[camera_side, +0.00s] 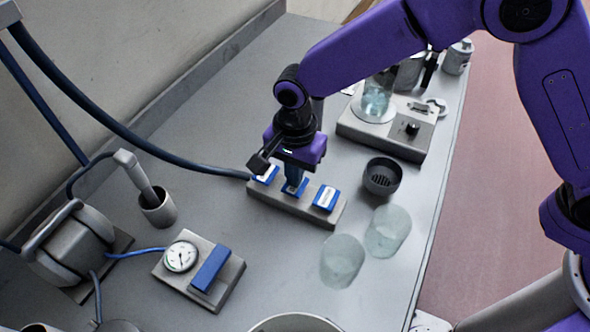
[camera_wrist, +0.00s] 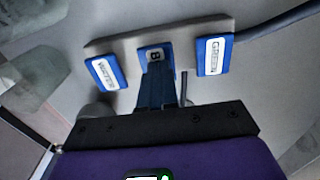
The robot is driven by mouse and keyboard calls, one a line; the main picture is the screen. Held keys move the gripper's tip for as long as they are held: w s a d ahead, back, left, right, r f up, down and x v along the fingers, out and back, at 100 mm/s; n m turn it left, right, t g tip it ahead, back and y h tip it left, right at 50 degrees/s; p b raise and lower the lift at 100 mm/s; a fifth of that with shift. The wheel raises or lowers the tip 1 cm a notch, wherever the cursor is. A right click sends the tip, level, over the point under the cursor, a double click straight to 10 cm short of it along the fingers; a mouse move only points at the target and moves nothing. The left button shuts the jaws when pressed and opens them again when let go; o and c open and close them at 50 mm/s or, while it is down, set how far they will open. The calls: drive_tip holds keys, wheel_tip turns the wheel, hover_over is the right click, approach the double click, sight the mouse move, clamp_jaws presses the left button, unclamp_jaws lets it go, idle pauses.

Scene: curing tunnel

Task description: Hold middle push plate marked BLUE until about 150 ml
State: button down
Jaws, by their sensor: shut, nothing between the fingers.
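The middle push plate (camera_wrist: 153,52) is blue with a white label. Only a letter B shows in the wrist view, with the fingers covering the rest. It sits in a grey bar between a plate reading GREEN (camera_wrist: 211,56) and one that seems to read WHITE (camera_wrist: 106,73). The bar (camera_side: 318,214) lies on the bench in the side view. My gripper (camera_side: 292,187) points down with shut, empty fingers (camera_wrist: 157,72) at the middle plate. The tips look to be on or just over it; I cannot tell whether it is pressed in.
Two clear tumblers (camera_side: 343,260) stand right of the bar, near a dark round grated cup (camera_side: 381,178). A beaker with bluish liquid (camera_side: 376,100) stands on a grey device behind. A gauge box with a blue lever (camera_side: 211,268) is front left. A hose (camera_side: 130,122) reaches the bar.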

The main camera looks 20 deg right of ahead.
drive_tip(key=shift+s+d+f, duration=0.1)
drive_tip(key=shift+d+f, duration=0.05)
drive_tip(key=shift+f, duration=1.05)
drive_tip(key=shift+r, duration=0.1)
idle(0.4)
wheel_tip(320, 180, up, 15)
drive_tip(key=shift+w+a, duration=0.2)
drive_tip(key=shift+a, duration=0.05)
idle(1.8)
idle(0.3)
drive_tip(key=s+d+n, duration=0.7)
drive_tip(key=d, duration=0.5)
drive_tip(key=s+d+n, duration=0.7)
drive_tip(key=d, duration=0.4)
drive_tip(key=s+d+f+n, duration=0.1)
drive_tip(key=s+d+n, duration=0.6)
drive_tip(key=d, duration=0.5)
drive_tip(key=shift+s+d+n, duration=0.3)
drive_tip(key=shift+s, duration=0.2)
